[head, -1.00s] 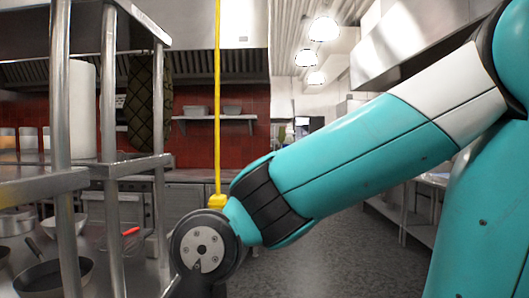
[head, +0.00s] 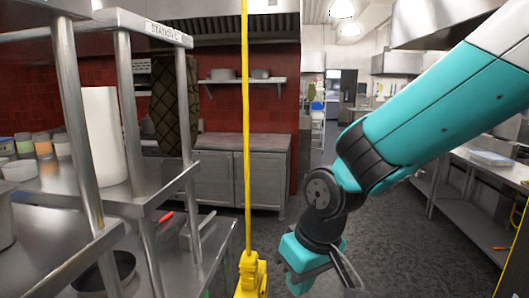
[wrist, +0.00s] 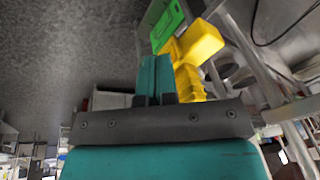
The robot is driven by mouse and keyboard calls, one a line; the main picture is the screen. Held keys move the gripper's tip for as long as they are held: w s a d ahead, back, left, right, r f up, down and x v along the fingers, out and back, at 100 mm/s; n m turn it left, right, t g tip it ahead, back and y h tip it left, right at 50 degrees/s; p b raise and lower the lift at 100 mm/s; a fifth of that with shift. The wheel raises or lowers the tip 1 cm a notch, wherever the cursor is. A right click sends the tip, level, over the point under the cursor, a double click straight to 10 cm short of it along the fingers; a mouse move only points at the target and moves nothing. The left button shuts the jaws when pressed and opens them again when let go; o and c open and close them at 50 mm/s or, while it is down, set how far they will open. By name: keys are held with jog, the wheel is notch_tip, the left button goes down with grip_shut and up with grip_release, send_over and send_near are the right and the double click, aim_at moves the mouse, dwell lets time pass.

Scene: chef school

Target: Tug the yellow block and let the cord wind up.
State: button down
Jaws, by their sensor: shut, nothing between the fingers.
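A yellow cord (head: 246,130) hangs straight down from above the top edge of the head view. The yellow block (head: 250,274) hangs at its lower end, near the bottom edge of that view. In the wrist view the yellow block (wrist: 198,42) is just beyond and to the right of my fingers, with a green part (wrist: 167,24) beside it. My gripper (wrist: 154,65) is shut and empty, its two teal fingers together. The block looks close to the fingers; I cannot tell whether they touch. In the head view my gripper's end is right of the block, its fingertips unclear.
A steel shelf rack (head: 150,190) with a paper roll (head: 104,135), cups and pans stands close on the left. A steel cabinet (head: 242,180) is behind the cord. Open floor (head: 385,235) lies to the right, with a steel table (head: 470,205) beyond.

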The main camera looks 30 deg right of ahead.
jog(key=w+d+r+m+p, duration=0.4)
jog(key=r+m+p, duration=0.2)
jog(key=r, duration=0.1)
jog(key=w+a+m+y, duration=0.15)
jog(key=w+m, duration=0.25)
jog(key=m, duration=0.6)
jog(key=w+a+m, duration=0.3)
jog(key=w+m, duration=0.2)
jog(key=m, duration=0.5)
jog(key=b+x, duration=0.6)
jog(key=s+d+b+x, duration=0.1)
jog(key=b+x, duration=0.2)
jog(key=shift+f, duration=0.65)
notch_tip(320, 180, down, 14)
jog(key=b, duration=0.8)
jog(key=shift+b, duration=0.4)
jog(key=shift+f, duration=0.15)
